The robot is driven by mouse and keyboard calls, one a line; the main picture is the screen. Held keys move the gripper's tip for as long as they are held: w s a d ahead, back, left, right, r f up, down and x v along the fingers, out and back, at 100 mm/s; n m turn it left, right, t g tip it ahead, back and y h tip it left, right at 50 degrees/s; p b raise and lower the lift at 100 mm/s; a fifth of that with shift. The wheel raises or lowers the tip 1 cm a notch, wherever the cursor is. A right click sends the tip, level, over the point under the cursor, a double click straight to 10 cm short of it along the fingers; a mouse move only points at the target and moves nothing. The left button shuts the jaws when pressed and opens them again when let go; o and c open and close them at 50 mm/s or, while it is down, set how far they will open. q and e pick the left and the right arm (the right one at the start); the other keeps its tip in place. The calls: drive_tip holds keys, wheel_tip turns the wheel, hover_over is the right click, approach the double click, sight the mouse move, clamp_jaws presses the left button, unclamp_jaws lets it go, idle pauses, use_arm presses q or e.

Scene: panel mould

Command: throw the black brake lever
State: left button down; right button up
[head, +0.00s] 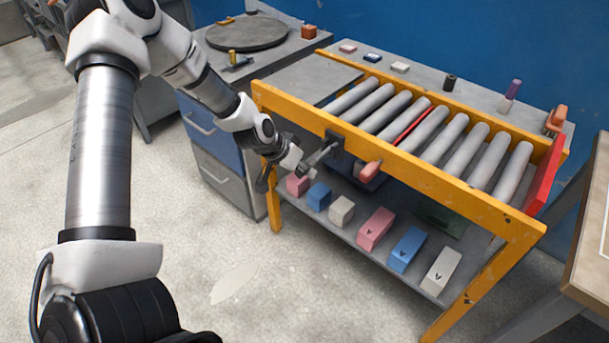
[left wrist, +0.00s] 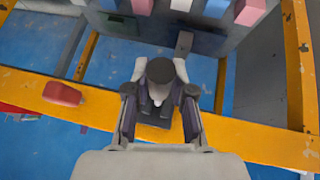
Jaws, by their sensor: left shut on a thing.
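The black brake lever (head: 321,154) is fixed by a dark bracket on the front yellow rail of the roller conveyor and sticks out toward the floor side. In the left wrist view its dark round end (left wrist: 160,70) lies between my fingers, with the bracket behind it on the rail. My left gripper (head: 303,167) is at the outer end of the lever; in the left wrist view my left gripper (left wrist: 160,82) has its fingers closed around the lever. Part of the lever is hidden by the fingers. My right gripper is in neither view.
Several coloured blocks lie on the shelf (head: 385,275) below. A red end plate (head: 544,177) closes the roller bed. Drawers (head: 225,175) stand at left.

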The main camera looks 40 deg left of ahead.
sight(308, 163)
use_arm(q)
drive_tip(key=f+t+b, duration=0.1)
drive_tip(key=t+b, duration=0.1)
drive_tip(key=b, duration=0.2)
drive_tip(key=f+t+b, duration=0.1)
drive_tip(key=f+b, duration=0.1)
drive_tip(key=b, duration=0.2)
drive_tip(key=w+f+t+b, duration=0.1)
drive_tip(key=f+t+b, duration=0.1)
drive_tip(key=b, duration=0.2)
drive_tip(key=shift+w+d+f+m+t+h, duration=0.1)
drive_tip(key=shift+f+m+t+h, duration=0.05)
drive_tip(key=shift+m+t+h, duration=0.2)
drive_tip(key=c, duration=1)
unclamp_jaws()
drive_tip(key=shift+o, duration=0.2)
wheel_tip(308, 163, up, 10)
drive_tip(key=shift+r, duration=0.1)
